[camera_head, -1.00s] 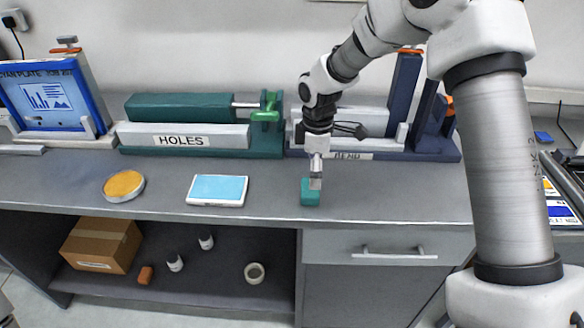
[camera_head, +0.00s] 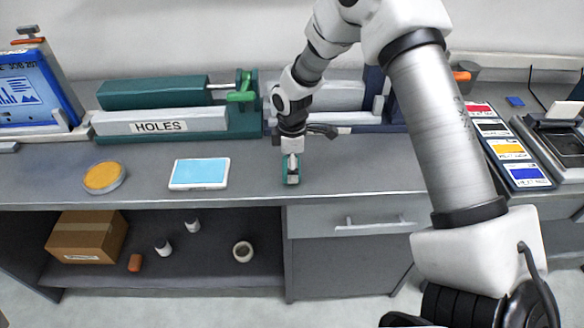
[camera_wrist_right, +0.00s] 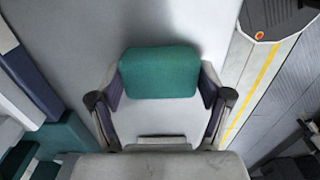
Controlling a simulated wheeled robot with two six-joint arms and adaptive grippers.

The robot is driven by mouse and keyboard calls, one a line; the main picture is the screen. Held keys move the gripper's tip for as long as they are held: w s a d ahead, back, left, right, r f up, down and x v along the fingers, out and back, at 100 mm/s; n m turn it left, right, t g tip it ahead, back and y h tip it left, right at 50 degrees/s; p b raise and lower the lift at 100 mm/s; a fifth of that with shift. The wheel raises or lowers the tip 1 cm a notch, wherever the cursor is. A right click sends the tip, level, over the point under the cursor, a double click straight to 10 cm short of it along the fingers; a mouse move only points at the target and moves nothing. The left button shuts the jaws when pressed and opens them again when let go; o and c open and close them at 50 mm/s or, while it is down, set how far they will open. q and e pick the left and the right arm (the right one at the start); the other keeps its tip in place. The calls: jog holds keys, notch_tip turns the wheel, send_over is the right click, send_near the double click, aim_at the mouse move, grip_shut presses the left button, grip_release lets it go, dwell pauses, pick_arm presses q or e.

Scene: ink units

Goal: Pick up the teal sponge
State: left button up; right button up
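The teal sponge (camera_head: 290,181) is at the front middle of the grey worktop, right of the blue-topped tray. My right gripper (camera_head: 292,166) points down at it and covers part of it. In the right wrist view the sponge (camera_wrist_right: 160,73) sits between the two fingertips of my right gripper (camera_wrist_right: 161,80), with the fingers against its two ends. The gripper is shut on it. I cannot tell whether the sponge is clear of the worktop. My left gripper is not in view.
A blue-topped white tray (camera_head: 200,173) and a round orange-topped dish (camera_head: 104,177) lie to the left. A green and grey "HOLES" fixture (camera_head: 162,124) stands behind. Colour cards (camera_head: 508,150) are on the right. A cardboard box (camera_head: 87,237) is on the shelf below.

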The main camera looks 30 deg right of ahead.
jog(key=shift+w+f, duration=0.1)
jog(key=shift+f, duration=0.05)
jog(key=shift+c, duration=0.4)
jog(key=shift+w+r+b, duration=0.25)
jog(key=shift+r+b, duration=0.1)
jog(key=shift+r, duration=0.3)
jog(key=shift+a+r+b, duration=0.15)
jog(key=shift+r+b, duration=0.05)
jog(key=shift+r, duration=0.3)
jog(key=shift+a+r+b, duration=0.15)
jog(key=shift+r+b, duration=0.05)
jog(key=shift+r, duration=0.3)
jog(key=w+a+b, duration=0.1)
jog(key=w+a, duration=0.1)
jog(key=a, duration=0.2)
jog(key=w+a+r+b, duration=0.1)
jog(key=w+a, duration=0.1)
jog(key=a, duration=0.3)
jog(key=w+a+b, duration=0.1)
jog(key=a, duration=0.3)
jog(key=shift+w+a+r, duration=0.2)
jog(key=shift+w, duration=0.2)
jog(key=shift+w+a+r, duration=0.1)
jog(key=shift+w+a, duration=0.1)
jog(key=shift+a, duration=0.15)
